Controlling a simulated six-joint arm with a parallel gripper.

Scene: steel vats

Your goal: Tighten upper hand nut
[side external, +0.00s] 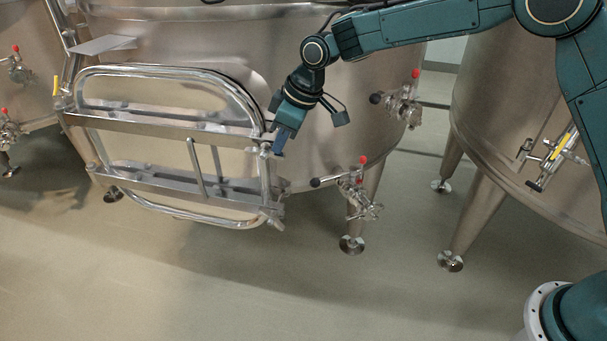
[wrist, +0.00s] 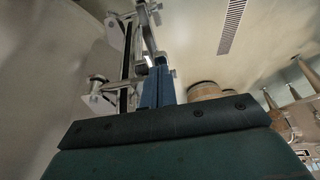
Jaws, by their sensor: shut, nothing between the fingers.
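The vat's manway door (side external: 170,85) has a shiny tubular frame and two metal crossbars. The upper hand nut (side external: 265,149) is small and steel, at the right end of the upper crossbar. My gripper (side external: 278,152) is pointed down just right of this nut, its blue fingers shut and empty. I cannot tell whether they touch the nut. In the wrist view, my gripper's blue fingers (wrist: 160,68) are together, beside steel clamp parts (wrist: 128,50). Which of these parts is the upper hand nut is unclear there.
The lower clamp end (side external: 273,215) sits below on the same door. Valves with red knobs (side external: 352,180) and (side external: 408,100) project from the vat to the right. A second vat (side external: 500,110) stands further right. The floor (side external: 320,290) in front is clear.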

